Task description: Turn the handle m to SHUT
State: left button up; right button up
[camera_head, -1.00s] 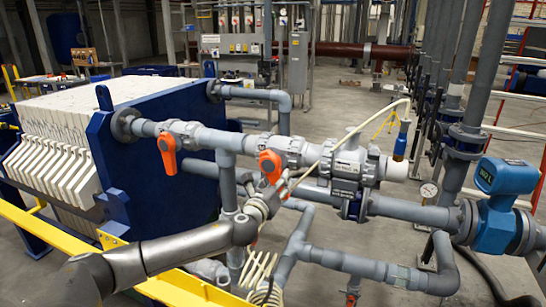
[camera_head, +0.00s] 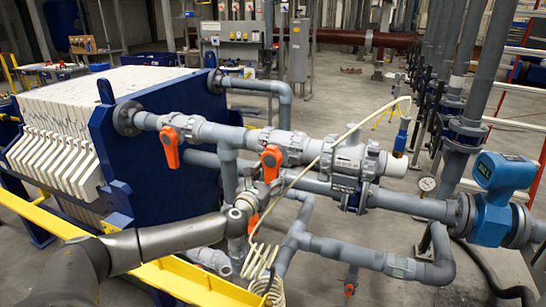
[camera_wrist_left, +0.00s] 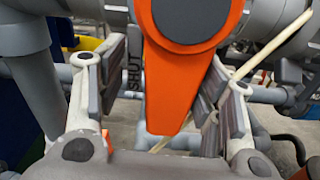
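Several orange valve handles show in the head view; I cannot read a letter m on any. One handle (camera_head: 271,160) hangs down from the middle valve on the upper grey pipe. My left gripper (camera_head: 264,186) is just below and in front of it. In the left wrist view, an orange handle (camera_wrist_left: 180,75) points down between the spread fingers of the left gripper (camera_wrist_left: 162,85). The fingers are open, with a gap on either side of the handle. Dark lettering that looks like "SHUT" (camera_wrist_left: 133,66) shows left of the handle, partly covered. My right gripper is out of view.
Another orange handle (camera_head: 171,147) hangs to the left, beside the blue press end plate (camera_head: 165,140). A cream hose (camera_head: 318,160) passes close by on the right. Lower grey pipes (camera_head: 340,255) and a yellow rail (camera_head: 185,285) lie below. A blue flow meter (camera_head: 497,200) stands right.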

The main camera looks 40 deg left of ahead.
aim_at(269, 178)
pick_arm(q)
jog(key=shift+s+d, duration=0.3)
jog(key=shift+s, duration=0.2)
jog(key=p+v, duration=0.1)
jog(key=v, duration=0.5)
